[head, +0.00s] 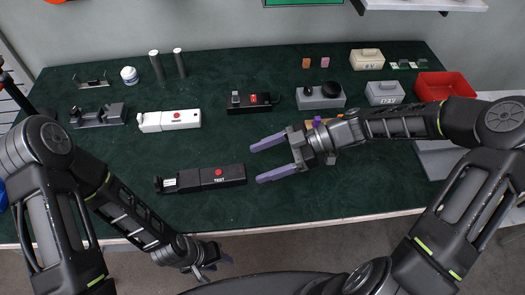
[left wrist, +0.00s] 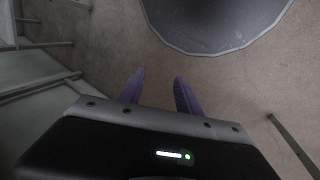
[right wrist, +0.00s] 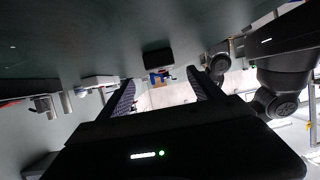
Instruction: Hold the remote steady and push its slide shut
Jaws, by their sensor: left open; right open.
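A black remote-like device (head: 212,178) with a red button and a "TEST" label lies on the dark green table; a narrower end piece with a pale label sticks out at its left. A similar white device (head: 168,120) with a red button lies behind it. My right gripper (head: 262,160) is open and empty, just right of the black device, fingers pointing left. In the right wrist view its fingers (right wrist: 163,95) flank a dark block (right wrist: 158,57) farther off. My left gripper (head: 222,262) is low in front of the table edge; in the left wrist view its open fingers (left wrist: 160,88) point over bare floor.
Behind stand a black device with a red switch (head: 250,102), a grey box with a black knob (head: 320,95), dark cylinders (head: 180,63), a white jar (head: 129,75) and a grey fixture (head: 98,115). A red bin (head: 446,84) is at the right. The table's front left is clear.

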